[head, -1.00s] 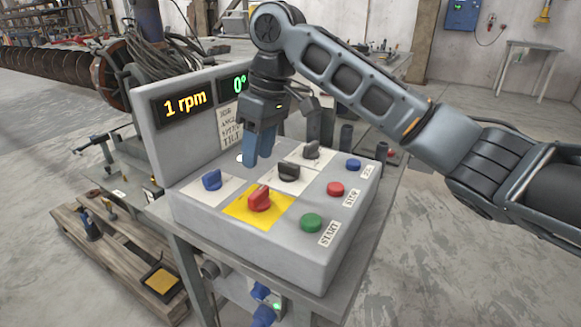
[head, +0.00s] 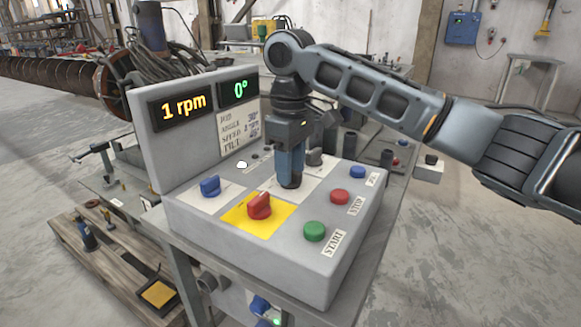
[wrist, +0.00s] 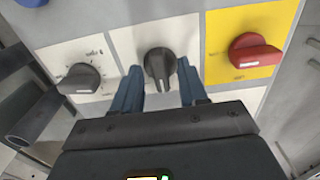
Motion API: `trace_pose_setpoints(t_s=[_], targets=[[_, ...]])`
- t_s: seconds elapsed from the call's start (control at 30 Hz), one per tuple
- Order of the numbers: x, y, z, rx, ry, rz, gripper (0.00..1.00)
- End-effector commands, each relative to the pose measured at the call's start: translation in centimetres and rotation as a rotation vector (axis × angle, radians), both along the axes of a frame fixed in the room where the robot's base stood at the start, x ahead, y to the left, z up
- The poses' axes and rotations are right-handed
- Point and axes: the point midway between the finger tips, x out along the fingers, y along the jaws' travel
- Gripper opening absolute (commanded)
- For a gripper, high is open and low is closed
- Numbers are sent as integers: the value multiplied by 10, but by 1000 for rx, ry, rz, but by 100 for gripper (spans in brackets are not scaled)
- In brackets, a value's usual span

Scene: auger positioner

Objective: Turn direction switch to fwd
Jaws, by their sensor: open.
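The control box (head: 290,265) carries several rotary switches. A black knob (wrist: 159,64) on a white plate sits in the middle of the wrist view, its white mark facing down the picture. My gripper (head: 290,180) points down at it, and its two blue fingers stand open on either side of this knob. Whether they touch it I cannot tell. In the head view the fingers mostly hide that knob. A second black knob (wrist: 82,78) is to the left in the wrist view. A blue knob (head: 210,186) and a red knob (head: 259,205) also show. The switch labels are too small to read.
Green (head: 314,231), red (head: 340,197) and blue (head: 354,171) push buttons line the box's right side. The display panel (head: 150,150) stands behind the switches, reading 1 rpm and 0°. The red knob is close beside my gripper.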

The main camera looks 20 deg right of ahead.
Motion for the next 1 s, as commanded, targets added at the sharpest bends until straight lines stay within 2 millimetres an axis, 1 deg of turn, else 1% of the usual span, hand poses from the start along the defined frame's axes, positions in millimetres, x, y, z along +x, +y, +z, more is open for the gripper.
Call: trace_pose_setpoints(t_s=[0.27,0.37,0.73,1.0], targets=[[0,0,-2,1,-1,0,43],[0,0,-2,1,-1,0,35],[0,0,-2,1,-1,0,0],[0,0,-2,1,0,-4,0]])
